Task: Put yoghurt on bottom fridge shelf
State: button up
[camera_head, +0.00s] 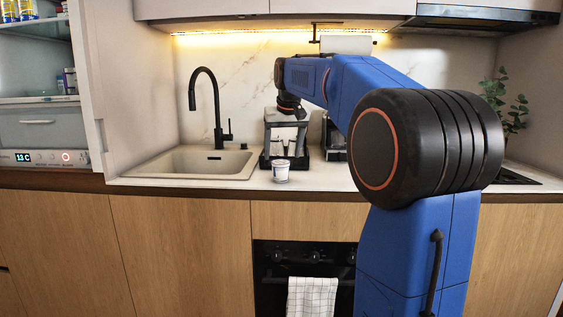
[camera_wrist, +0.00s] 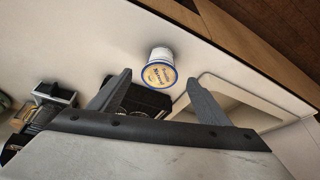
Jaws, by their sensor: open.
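The yoghurt (camera_head: 281,170) is a small white cup standing on the counter, near its front edge and to the right of the sink. In the wrist view the yoghurt (camera_wrist: 160,69) shows its yellow and blue lid, ahead of the fingertips and roughly between them. My gripper (camera_wrist: 160,83) is open and empty, apart from the cup. In the head view my gripper (camera_head: 286,150) points down above the counter, behind the cup. The fridge (camera_head: 42,125) stands open at the far left, showing shelves and a drawer; its lowest part is only partly visible.
The sink (camera_head: 190,163) with a black tap (camera_head: 217,110) lies left of the cup. Dark appliances (camera_head: 334,137) stand behind and to the right. A towel (camera_head: 312,296) hangs on the oven below. The counter around the cup's front is clear.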

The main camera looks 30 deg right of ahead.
jog(key=v, duration=0.6)
